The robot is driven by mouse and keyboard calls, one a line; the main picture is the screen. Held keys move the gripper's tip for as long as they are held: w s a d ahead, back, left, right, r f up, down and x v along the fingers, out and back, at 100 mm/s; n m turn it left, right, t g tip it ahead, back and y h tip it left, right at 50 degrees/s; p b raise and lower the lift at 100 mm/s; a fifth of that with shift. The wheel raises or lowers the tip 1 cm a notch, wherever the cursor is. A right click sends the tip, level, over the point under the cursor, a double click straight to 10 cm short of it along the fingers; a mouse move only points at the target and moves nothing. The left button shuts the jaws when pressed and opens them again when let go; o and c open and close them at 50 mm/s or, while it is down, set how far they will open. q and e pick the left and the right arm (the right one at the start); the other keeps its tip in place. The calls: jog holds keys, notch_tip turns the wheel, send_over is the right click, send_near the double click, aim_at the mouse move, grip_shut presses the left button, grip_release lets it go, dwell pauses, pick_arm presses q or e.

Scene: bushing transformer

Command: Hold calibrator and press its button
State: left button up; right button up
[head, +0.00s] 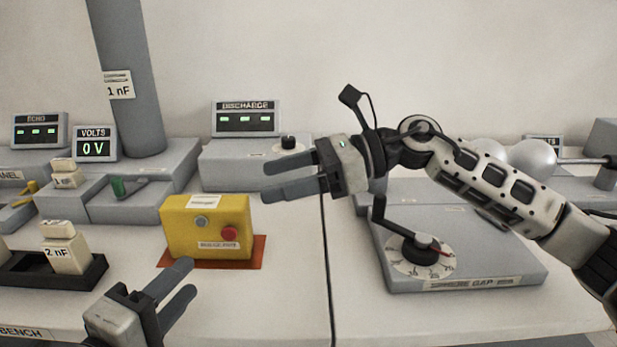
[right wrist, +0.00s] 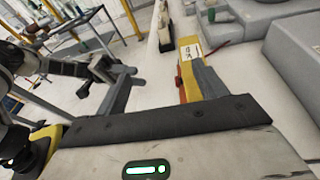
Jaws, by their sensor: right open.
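The calibrator is a yellow box (head: 178,238) standing upright on a red-orange mat (head: 258,254), with a grey round knob or button (head: 201,222) and a red button (head: 229,234) on its front. In the right wrist view the yellow box (right wrist: 188,50) shows partly behind a finger. My right gripper (head: 268,181) is open and empty, above and to the right of the box, its fingers pointing left. It also shows in the right wrist view (right wrist: 165,78). My left gripper (head: 188,278) is open and empty, in front of and below the box, fingers pointing up and right.
The sphere gap base (head: 510,255) with its dial (head: 420,256) stands to the right. A dark rack (head: 30,268) holds a 2 nF block (head: 64,250) at the left. The discharge display (head: 246,118) stands behind. Bare bench lies between the calibrator and the sphere gap.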

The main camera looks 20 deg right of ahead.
aim_at(219, 210)
jog(key=w+d+f+t+h, duration=0.1)
jog(key=w+d+f+h, duration=0.1)
jog(key=w+d+f, duration=0.15)
jog(key=x, duration=1.4)
jog(key=shift+a+r, duration=0.15)
jog(key=shift+a, duration=0.1)
jog(key=c, duration=1.2)
pick_arm(q)
grip_shut()
pick_arm(e)
jog(key=shift+c, duration=0.6)
